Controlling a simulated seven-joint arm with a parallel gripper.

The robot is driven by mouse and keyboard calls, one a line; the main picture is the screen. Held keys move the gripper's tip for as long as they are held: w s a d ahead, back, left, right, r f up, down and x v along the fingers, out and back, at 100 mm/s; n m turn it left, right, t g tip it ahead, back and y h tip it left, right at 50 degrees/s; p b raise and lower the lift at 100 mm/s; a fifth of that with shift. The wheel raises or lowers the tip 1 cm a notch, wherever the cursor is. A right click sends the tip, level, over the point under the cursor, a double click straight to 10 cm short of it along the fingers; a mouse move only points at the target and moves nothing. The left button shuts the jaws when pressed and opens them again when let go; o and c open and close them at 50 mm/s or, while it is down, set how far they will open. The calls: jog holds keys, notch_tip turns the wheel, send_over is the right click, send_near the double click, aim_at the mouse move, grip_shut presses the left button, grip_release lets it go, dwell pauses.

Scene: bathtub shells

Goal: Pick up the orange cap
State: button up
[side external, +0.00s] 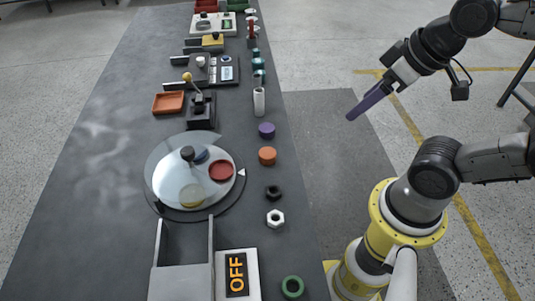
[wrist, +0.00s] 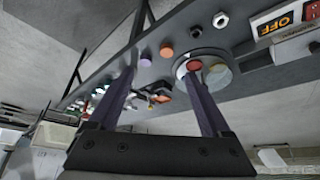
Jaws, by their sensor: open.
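The orange cap (side external: 267,155) stands on the dark bench near its right edge in the side view, with a purple cap (side external: 266,130) just behind it. In the wrist view the orange cap (wrist: 167,50) shows beyond the fingers, beside the purple cap (wrist: 145,58). My gripper (side external: 351,116) is raised off to the right of the bench, well apart from the orange cap, its purple fingers angled down to the left. In the wrist view my gripper (wrist: 158,74) has its two fingers spread with nothing between them.
A round turntable with a clear cover (side external: 162,171) and dark knob stands left of the orange cap. A black ring (side external: 273,192), a white nut (side external: 275,218) and a green ring (side external: 292,287) lie in front.

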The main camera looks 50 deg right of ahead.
jog(key=shift+o, duration=0.8)
